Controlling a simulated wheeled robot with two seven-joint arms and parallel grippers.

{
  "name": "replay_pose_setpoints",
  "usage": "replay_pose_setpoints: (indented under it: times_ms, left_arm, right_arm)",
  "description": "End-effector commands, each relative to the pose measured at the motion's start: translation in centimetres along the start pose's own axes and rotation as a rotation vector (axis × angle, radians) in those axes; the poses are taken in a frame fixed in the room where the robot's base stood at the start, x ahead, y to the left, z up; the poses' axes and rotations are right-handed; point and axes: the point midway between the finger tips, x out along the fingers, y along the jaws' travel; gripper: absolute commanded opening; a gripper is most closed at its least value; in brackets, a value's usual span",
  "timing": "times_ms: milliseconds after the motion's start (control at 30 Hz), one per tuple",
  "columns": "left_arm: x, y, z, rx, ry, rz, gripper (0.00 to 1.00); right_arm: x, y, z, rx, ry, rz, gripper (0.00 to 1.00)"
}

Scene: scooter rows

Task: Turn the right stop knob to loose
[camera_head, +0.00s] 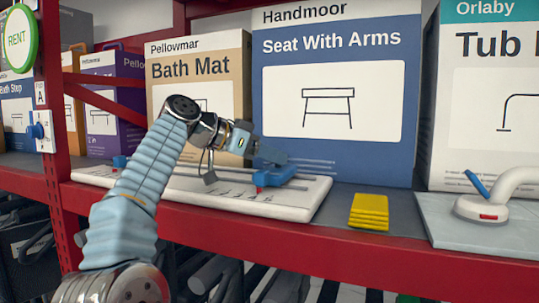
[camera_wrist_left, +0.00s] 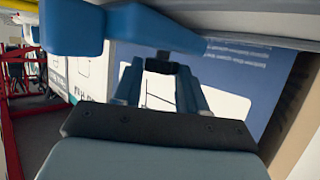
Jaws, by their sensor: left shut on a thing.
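A long white board (camera_head: 310,200) lies on the shelf, with a blue stop at its left end (camera_head: 120,161) and a blue right stop (camera_head: 277,176) toward its right end. The knob's markings and pointing direction cannot be read. My right gripper is out of view.
Boxes stand behind the board, including a blue one (camera_head: 335,150) and a tan one (camera_head: 200,68). A red upright (camera_head: 55,130) stands left.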

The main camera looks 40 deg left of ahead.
Motion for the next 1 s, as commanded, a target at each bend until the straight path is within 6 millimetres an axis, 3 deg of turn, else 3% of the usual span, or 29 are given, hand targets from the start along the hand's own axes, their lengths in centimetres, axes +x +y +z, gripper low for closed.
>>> replay_pose_setpoints:
  times_ms: [500, 1000]
  left_arm:
    - [0.0, 0.8, 0.0, -0.085, 0.002, -0.214, 0.11]
    - [0.2, 1.2, -0.2, -0.198, -0.001, -0.482, 0.11]
  right_arm:
    - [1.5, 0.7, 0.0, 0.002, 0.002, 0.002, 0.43]
    - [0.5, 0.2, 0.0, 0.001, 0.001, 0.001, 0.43]
